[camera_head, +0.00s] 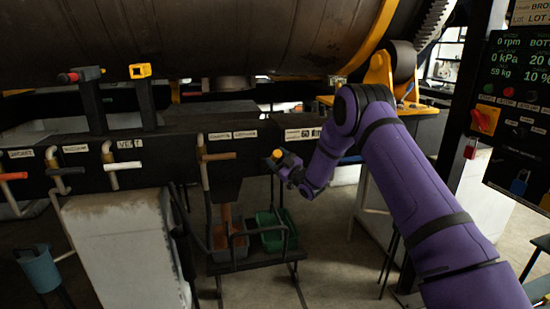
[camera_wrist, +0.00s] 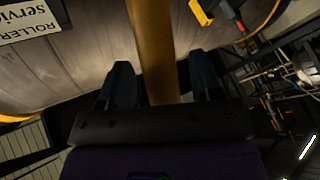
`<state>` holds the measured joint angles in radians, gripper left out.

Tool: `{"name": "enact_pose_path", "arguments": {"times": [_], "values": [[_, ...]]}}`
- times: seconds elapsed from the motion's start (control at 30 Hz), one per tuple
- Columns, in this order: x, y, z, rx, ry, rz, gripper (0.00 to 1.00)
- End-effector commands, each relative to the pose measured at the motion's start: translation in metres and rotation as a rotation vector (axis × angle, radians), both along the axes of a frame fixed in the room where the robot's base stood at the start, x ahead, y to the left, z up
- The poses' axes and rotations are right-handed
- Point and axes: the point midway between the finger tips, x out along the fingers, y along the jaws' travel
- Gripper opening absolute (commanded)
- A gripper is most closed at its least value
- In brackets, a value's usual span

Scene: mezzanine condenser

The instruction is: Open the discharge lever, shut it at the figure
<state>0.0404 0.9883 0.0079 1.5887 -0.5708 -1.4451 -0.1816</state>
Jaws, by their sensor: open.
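A yellow-brown bar (camera_wrist: 155,45) runs between the two fingers of my open gripper (camera_wrist: 160,80) in the wrist view; I cannot tell whether they touch it. In the head view a yellow end (camera_head: 277,153) shows at my gripper (camera_head: 284,163), in front of the dark rail; this may be the same bar, perhaps the discharge lever. A white label reading about "60 kg" (camera_head: 303,134) is on the rail just above. The panel (camera_head: 520,90) at the right shows 59 kg, 0 rpm and 0 kPa.
Other levers hang along the rail to the left, including a tan-handled one (camera_head: 217,156) and the vent lever (camera_head: 123,166). A large drum (camera_head: 190,40) fills the top.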

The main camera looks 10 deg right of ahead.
Motion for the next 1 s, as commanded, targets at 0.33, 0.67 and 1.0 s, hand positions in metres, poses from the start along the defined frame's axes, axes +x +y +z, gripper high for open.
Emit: {"name": "enact_pose_path", "arguments": {"times": [0.33,0.67,1.0], "values": [[0.0083,0.0054,0.0033,0.0,0.001,0.0,0.59],[0.0081,0.0053,0.0033,0.0,0.001,0.0,0.06],[0.0073,0.005,0.0096,0.0,0.029,-0.001,0.0]]}}
